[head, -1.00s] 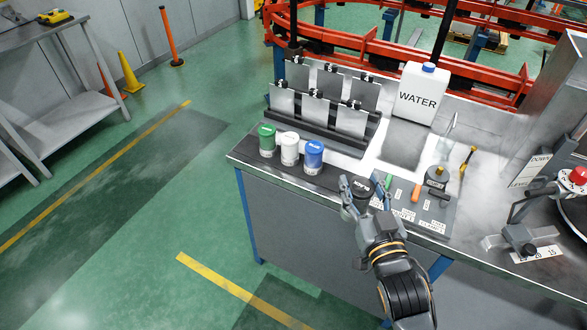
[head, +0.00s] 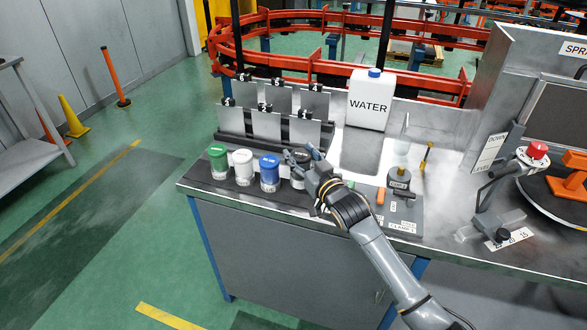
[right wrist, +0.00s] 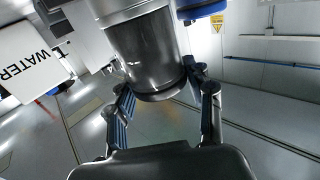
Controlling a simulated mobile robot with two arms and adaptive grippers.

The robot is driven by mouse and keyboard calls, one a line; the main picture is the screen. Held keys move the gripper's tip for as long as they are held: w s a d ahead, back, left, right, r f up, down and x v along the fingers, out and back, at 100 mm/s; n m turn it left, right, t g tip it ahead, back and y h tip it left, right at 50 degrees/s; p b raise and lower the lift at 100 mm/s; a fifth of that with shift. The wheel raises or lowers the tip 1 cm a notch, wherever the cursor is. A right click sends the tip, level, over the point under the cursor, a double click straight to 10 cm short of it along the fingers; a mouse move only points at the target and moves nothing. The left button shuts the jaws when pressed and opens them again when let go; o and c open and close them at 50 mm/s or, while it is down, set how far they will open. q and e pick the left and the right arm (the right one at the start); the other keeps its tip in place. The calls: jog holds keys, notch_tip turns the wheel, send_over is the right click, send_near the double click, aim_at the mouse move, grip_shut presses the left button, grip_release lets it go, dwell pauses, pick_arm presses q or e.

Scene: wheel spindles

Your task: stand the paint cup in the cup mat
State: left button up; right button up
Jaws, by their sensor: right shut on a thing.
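The paint cup, grey and metallic with a dark lid, is held in my right gripper (head: 303,160). It shows large between the fingers in the right wrist view (right wrist: 145,55), and in the head view the fingers mostly cover it. The gripper is just right of the blue-lidded cup (head: 269,175). The cup mat is the dark strip (head: 200,176) at the table's left front, where the green-lidded cup (head: 218,162), white cup (head: 243,168) and blue-lidded cup stand in a row. I cannot tell whether the held cup touches the mat. My left gripper is not in view.
A rack of grey panels (head: 265,125) stands behind the cups. A white WATER jug (head: 369,100) is at the back. A tool tray (head: 405,222) with an orange-handled tool lies to the right. The table's front edge is close below the gripper.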

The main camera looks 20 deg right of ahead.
jog(key=shift+f, duration=2.05)
jog(key=o, duration=1.4)
jog(key=shift+f, duration=0.1)
jog(key=s+d, duration=0.2)
jog(key=s, duration=0.9)
jog(key=shift+s+b, duration=0.4)
jog(key=shift+b, duration=0.05)
jog(key=shift+d, duration=0.1)
